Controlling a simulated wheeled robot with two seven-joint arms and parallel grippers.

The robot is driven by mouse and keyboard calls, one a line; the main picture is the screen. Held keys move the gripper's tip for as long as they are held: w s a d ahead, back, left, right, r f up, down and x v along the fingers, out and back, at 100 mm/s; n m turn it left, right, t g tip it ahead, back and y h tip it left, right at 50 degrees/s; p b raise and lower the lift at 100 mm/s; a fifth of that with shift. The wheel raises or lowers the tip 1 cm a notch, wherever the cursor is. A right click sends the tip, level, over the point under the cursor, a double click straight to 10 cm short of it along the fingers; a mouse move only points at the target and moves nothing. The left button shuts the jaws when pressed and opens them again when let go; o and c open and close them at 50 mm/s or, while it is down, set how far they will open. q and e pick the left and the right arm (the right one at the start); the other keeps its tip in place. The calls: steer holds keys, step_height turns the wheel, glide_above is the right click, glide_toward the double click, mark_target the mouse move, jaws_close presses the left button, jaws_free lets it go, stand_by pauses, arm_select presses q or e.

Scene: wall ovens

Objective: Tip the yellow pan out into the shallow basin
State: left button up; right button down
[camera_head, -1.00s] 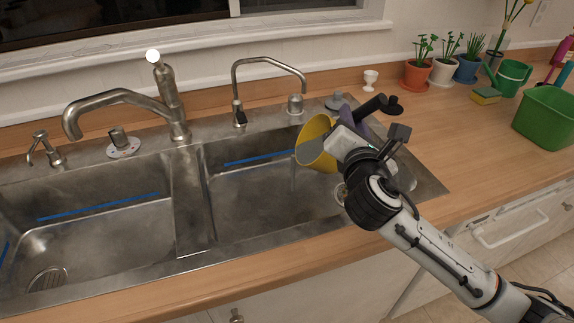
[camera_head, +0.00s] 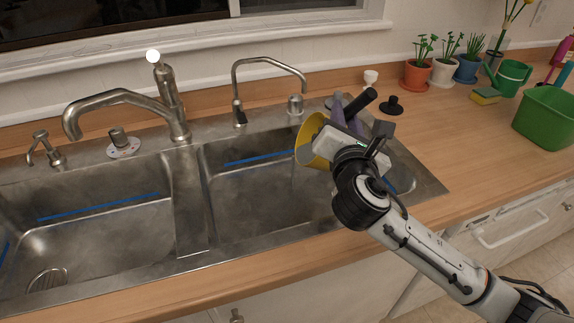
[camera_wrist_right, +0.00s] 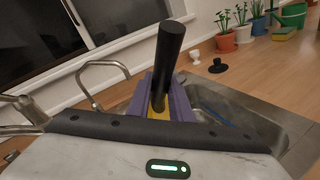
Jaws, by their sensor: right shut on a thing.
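The yellow pan (camera_head: 312,139) is in the head view, tipped on its side with its open mouth facing left. It hangs over the right part of the sink. My right gripper (camera_head: 347,122) has its purple fingers shut on the pan, and the black handle (camera_head: 360,103) sticks up past them. The right wrist view shows the handle (camera_wrist_right: 168,65) rising between the fingers. The middle basin (camera_head: 255,200) lies below and left of the pan. A further basin (camera_head: 403,178) shows at the right, partly hidden by my arm. I cannot tell depths or the pan's contents. My left gripper is out of view.
A left basin (camera_head: 90,235) has a drain. A large faucet (camera_head: 120,98) and a thin curved tap (camera_head: 270,62) stand behind the sink. A white egg cup (camera_head: 370,78), a black knob-like piece (camera_head: 389,104), potted plants and a green tub (camera_head: 548,120) are on the right counter.

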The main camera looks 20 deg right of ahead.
steer(key=shift+w+a+r+n+t, duration=0.1)
steer(key=shift+a+r+n, duration=0.2)
steer(key=shift+a, duration=0.2)
steer(key=shift+w+a+r+n+t, duration=0.1)
steer(key=shift+a+r+n, duration=0.1)
steer(key=shift+a+n, duration=0.2)
steer(key=shift+a+r+n+t, duration=0.1)
steer(key=shift+a+r+n, duration=0.2)
steer(key=shift+a, duration=0.35)
steer(key=a, duration=0.1)
steer(key=a+n, duration=0.1)
steer(key=a, duration=0.1)
steer(key=shift+w+a+r+n, duration=0.25)
steer(key=shift+a+r+n, duration=0.05)
steer(key=shift+a+n, duration=0.1)
stand_by(0.8)
steer(key=shift+w+a+n+t, duration=0.15)
steer(key=shift+a+n+t, duration=0.1)
steer(key=shift+a+n, duration=0.6)
steer(key=shift+w+a+n+t, duration=0.2)
steer(key=shift+a+n, duration=0.25)
steer(key=shift+a, duration=0.65)
